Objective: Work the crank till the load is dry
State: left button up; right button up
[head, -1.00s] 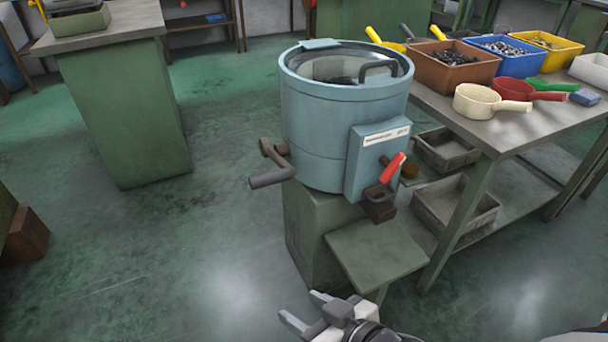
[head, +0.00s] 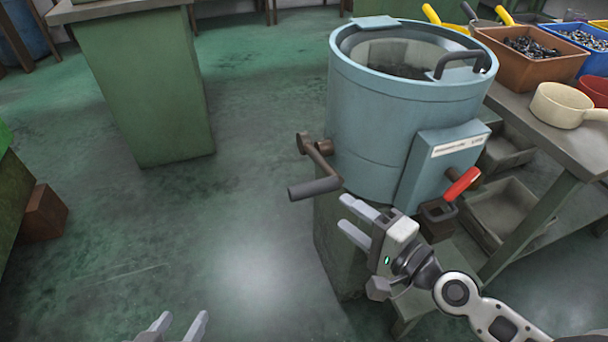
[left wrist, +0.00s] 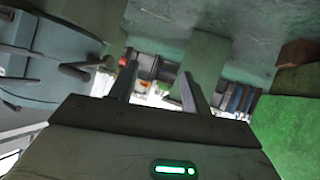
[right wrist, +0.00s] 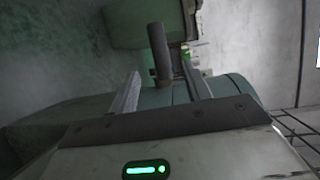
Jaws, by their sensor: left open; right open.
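The blue-grey drum machine (head: 375,140) stands on a green pedestal, with dark contents (head: 400,70) visible through its top. Its crank (head: 318,160) sticks out at the left, and its grey grip (head: 315,188) points left. A red-handled lever (head: 461,184) is above a dark spout (head: 437,218) at the front. My right gripper (head: 346,218) is open and empty, just below and right of the crank grip. In the right wrist view the grip (right wrist: 158,48) appears ahead between the fingers. My left gripper (head: 179,325) is open and empty at the bottom edge, well away from the crank.
A workbench at the right holds a brown bin (head: 530,55), a blue bin (head: 580,52) and a cream pan (head: 562,105), with grey trays (head: 505,212) below. A green cabinet (head: 155,95) stands at back left. The floor left of the crank is clear.

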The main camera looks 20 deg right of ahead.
aim_at(305, 185)
jog(key=p+x, duration=0.1)
jog(key=x, duration=0.5)
jog(key=shift+a+r+p, duration=0.1)
jog(key=shift+r+p, duration=0.05)
jog(key=shift+p, duration=0.15)
jog(key=x, duration=0.5)
jog(key=shift+w+f, duration=0.15)
jog(key=shift+f, duration=0.1)
jog(key=shift+w+a, duration=0.25)
jog(key=shift+w, duration=0.2)
pick_arm(q)
jog(key=shift+t, duration=0.4)
jog(key=r, duration=0.3)
jog(key=a+r, duration=0.1)
jog(key=shift+s+a+r, duration=0.1)
jog(key=shift+s+r, duration=0.15)
jog(key=shift+s, duration=0.1)
